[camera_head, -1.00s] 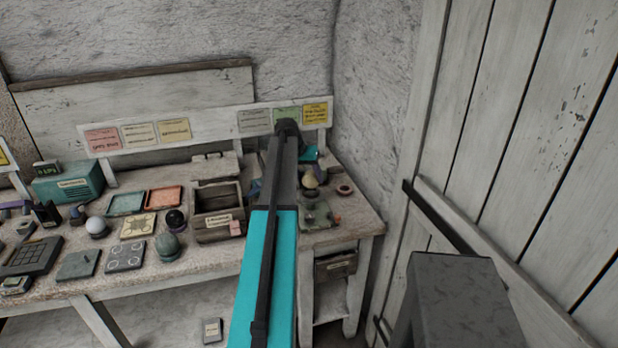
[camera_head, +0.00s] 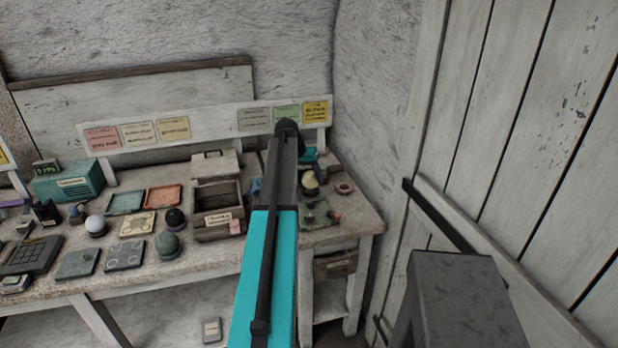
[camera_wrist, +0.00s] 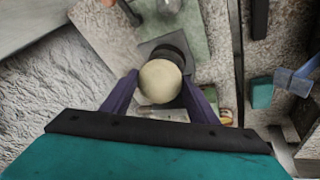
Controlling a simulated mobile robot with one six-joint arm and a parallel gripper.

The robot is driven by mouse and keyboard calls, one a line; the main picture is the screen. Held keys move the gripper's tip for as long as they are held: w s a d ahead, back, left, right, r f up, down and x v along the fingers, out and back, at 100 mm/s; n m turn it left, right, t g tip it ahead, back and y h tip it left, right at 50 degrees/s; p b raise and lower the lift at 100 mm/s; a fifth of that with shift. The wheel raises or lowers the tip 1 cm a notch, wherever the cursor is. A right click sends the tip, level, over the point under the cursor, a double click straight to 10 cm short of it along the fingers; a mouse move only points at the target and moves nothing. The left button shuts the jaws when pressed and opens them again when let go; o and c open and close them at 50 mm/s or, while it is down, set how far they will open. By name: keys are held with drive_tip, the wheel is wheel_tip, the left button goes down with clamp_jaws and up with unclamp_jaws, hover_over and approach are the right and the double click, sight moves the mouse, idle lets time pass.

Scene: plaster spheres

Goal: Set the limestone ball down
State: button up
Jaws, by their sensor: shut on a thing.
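The limestone ball is a pale cream sphere (camera_wrist: 160,82) between the two purple fingers of my gripper (camera_wrist: 161,90) in the wrist view. The gripper is shut on it. A dark round stand (camera_wrist: 176,46) on a dark square plate shows just behind and under the ball; I cannot tell whether the ball touches it. In the head view the cream ball (camera_head: 309,181) shows at the right end of the bench, just right of my arm, below the teal part of my gripper (camera_head: 308,162). My arm hides part of the bench there.
An open wooden box (camera_head: 215,217) stands left of my arm. White (camera_head: 96,225), black (camera_head: 175,218) and green (camera_head: 168,243) balls sit farther left. A small reddish ring-shaped dish (camera_head: 344,188) lies right of the cream ball. A blue hammer (camera_wrist: 294,80) shows in the wrist view.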

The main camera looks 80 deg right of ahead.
drive_tip(key=shift+f, duration=0.55)
idle(0.4)
drive_tip(key=o, duration=1.5)
drive_tip(key=shift+c, duration=0.2)
drive_tip(key=shift+f, duration=0.1)
drive_tip(key=shift+r+p, duration=0.65)
drive_tip(key=shift+r, duration=1.4)
drive_tip(key=shift+w, duration=0.1)
